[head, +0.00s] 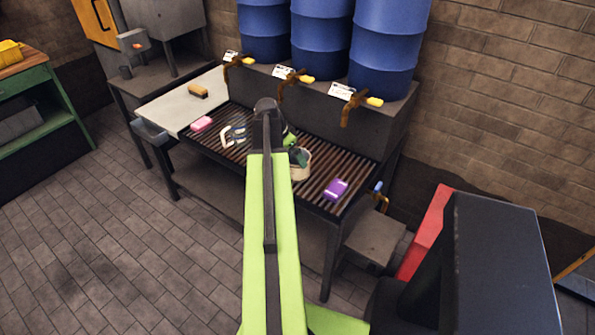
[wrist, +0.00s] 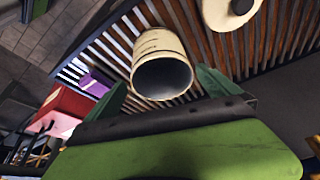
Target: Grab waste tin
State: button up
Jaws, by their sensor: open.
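A cream tin (wrist: 158,50), which I take for the waste tin, stands on the slatted rack, its dark open mouth facing the wrist camera. In the head view the tin (head: 301,165) shows only in part, just right of my arm, with my gripper covering some of it. My gripper (wrist: 163,92) is open, with one green finger on each side of the tin's mouth in the picture. No grip on the tin shows. In the head view my gripper (head: 294,150) is over the rack, partly hidden by my arm.
The slatted rack (head: 225,159) also holds a purple block (head: 336,190), a pink block (head: 202,124) and a white-and-blue item (head: 232,136). A round cream object (wrist: 215,14) lies near the tin. Blue barrels (head: 318,40) with taps (head: 290,78) stand behind.

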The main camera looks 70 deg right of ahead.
jog(key=b+x, duration=0.3)
jog(key=x, duration=0.1)
jog(key=shift+d+f+b, duration=0.1)
jog(key=shift+f+b, duration=0.25)
jog(key=shift+f, duration=0.05)
jog(key=shift+r, duration=0.2)
jog(key=c, duration=1.3)
jog(key=shift+r+p, duration=0.45)
jog(key=shift+p, duration=0.25)
jog(key=shift+c, duration=0.2)
jog(key=s+a+r+p, duration=0.8)
jog(key=r+p, duration=0.2)
jog(key=shift+a, duration=0.3)
